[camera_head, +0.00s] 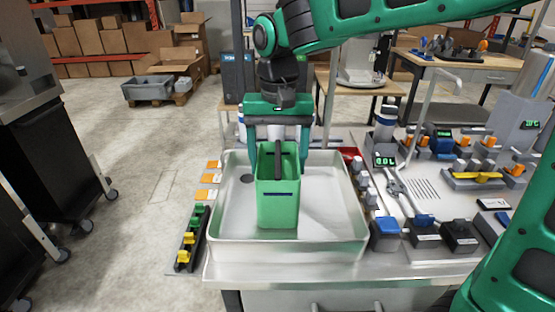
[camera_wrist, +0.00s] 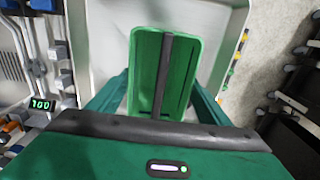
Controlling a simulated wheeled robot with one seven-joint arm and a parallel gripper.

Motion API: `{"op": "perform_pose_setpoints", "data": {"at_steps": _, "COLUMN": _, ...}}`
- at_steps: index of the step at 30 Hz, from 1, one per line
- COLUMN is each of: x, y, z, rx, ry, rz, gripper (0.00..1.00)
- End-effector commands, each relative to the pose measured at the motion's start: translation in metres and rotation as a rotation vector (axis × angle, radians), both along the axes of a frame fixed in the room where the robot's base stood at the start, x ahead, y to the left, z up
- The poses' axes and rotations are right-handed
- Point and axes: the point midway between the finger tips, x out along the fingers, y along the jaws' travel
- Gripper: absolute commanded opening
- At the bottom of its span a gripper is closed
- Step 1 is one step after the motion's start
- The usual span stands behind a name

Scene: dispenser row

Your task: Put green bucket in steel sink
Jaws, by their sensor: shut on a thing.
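The green bucket (camera_head: 278,200) is upright in the head view, with a dark handle bar across its open top. It appears inside the outline of the steel sink (camera_head: 335,222); whether its base touches the sink floor I cannot tell. My gripper (camera_head: 278,165) is over the bucket with one finger at each side, shut on it. In the wrist view the bucket (camera_wrist: 178,85) shows from above between the two fingers (camera_wrist: 158,98), its handle running lengthwise. The sink (camera_wrist: 112,40) lies behind it. The inside of the bucket looks empty.
Right of the sink stand a faucet pipe (camera_head: 428,115), a blue-topped block (camera_head: 386,228) and several small devices. A black rail with yellow and green pieces (camera_head: 190,240) lies left of the sink. The right part of the sink is bare.

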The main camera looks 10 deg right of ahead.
Motion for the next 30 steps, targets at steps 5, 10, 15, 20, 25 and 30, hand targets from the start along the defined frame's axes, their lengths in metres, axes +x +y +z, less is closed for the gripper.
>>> {"op": "perform_pose_setpoints", "data": {"at_steps": 5, "x": 0.000, "y": 0.000, "z": -0.001, "rx": 0.000, "ry": 0.000, "rz": 0.001, "gripper": 0.90}}
{"op": "perform_pose_setpoints", "data": {"at_steps": 10, "x": 0.000, "y": 0.001, "z": -0.001, "rx": 0.000, "ry": 0.000, "rz": 0.001, "gripper": 0.90}}
{"op": "perform_pose_setpoints", "data": {"at_steps": 15, "x": 0.000, "y": 0.001, "z": 0.001, "rx": 0.001, "ry": -0.001, "rz": 0.001, "gripper": 0.90}}
{"op": "perform_pose_setpoints", "data": {"at_steps": 20, "x": 0.001, "y": 0.001, "z": 0.018, "rx": 0.001, "ry": -0.003, "rz": 0.001, "gripper": 0.90}}
{"op": "perform_pose_setpoints", "data": {"at_steps": 25, "x": 0.001, "y": 0.001, "z": 0.051, "rx": 0.002, "ry": -0.004, "rz": 0.001, "gripper": 0.90}}
{"op": "perform_pose_setpoints", "data": {"at_steps": 30, "x": 0.001, "y": 0.001, "z": 0.084, "rx": 0.001, "ry": -0.003, "rz": 0.000, "gripper": 0.90}}
